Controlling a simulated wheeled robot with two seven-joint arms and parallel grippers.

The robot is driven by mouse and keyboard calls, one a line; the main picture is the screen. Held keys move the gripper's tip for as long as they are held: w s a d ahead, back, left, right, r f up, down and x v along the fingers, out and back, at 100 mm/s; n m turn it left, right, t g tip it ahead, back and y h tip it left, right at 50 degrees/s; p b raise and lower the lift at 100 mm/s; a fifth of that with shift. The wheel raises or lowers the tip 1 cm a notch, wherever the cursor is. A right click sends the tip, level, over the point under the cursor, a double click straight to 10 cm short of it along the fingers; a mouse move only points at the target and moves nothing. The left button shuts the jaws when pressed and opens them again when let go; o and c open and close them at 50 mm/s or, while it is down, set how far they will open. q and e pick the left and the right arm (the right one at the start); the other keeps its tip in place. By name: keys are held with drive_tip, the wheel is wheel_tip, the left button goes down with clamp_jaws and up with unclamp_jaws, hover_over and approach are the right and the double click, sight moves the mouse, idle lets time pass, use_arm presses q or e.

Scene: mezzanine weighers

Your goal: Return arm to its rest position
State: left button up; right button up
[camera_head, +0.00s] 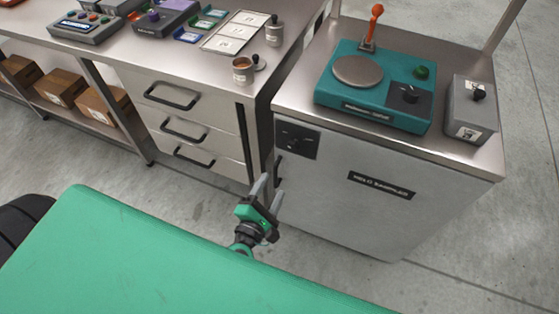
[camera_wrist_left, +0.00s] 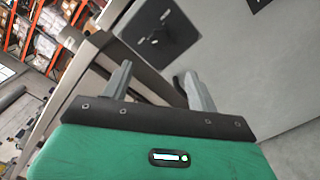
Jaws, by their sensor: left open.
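My left gripper (camera_head: 267,195) is in the lower middle of the head view, in front of the gap between the drawer unit and the grey cabinet. Its two grey fingers are apart and nothing is between them. The fingers also show in the left wrist view (camera_wrist_left: 158,88), with the grey cabinet (camera_wrist_left: 235,60) and its dark panel (camera_wrist_left: 158,32) beyond them. I cannot tell the exact distance from the fingertips to the cabinet. My right gripper is in neither view.
A teal weigher (camera_head: 375,90) with a round plate and orange lever stands on the cabinet (camera_head: 350,200), beside a grey box (camera_head: 472,108). The drawer unit (camera_head: 185,120) at left carries cups, cards and devices. Cardboard boxes (camera_head: 60,88) sit on a low shelf. Concrete floor (camera_head: 200,190) is clear before the drawers.

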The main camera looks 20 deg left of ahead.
use_arm(q)
drive_tip(key=s+f+m+g+h+p, duration=0.1)
drive_tip(key=s+f+m+g+p, duration=0.3)
drive_tip(key=f+m, duration=0.7)
drive_tip(key=s+f+m+g+h+p, duration=0.15)
drive_tip(key=s+f+m+g, duration=0.3)
drive_tip(key=f, duration=1.15)
drive_tip(key=s+a+f+m+g+y+p, duration=0.1)
drive_tip(key=s+a+f+m+g, duration=0.3)
drive_tip(key=s, duration=0.9)
drive_tip(key=s+a+f+m+g+y+p, duration=0.2)
drive_tip(key=s+a+f+m+g+p, duration=0.2)
drive_tip(key=s+f+m, duration=0.3)
drive_tip(key=s+a+f, duration=0.1)
drive_tip(key=s+f, duration=0.2)
drive_tip(key=s, duration=0.3)
drive_tip(key=shift+a+f+m+p, duration=0.15)
drive_tip(key=shift+f+m+p, duration=0.05)
drive_tip(key=shift+m+p, duration=0.15)
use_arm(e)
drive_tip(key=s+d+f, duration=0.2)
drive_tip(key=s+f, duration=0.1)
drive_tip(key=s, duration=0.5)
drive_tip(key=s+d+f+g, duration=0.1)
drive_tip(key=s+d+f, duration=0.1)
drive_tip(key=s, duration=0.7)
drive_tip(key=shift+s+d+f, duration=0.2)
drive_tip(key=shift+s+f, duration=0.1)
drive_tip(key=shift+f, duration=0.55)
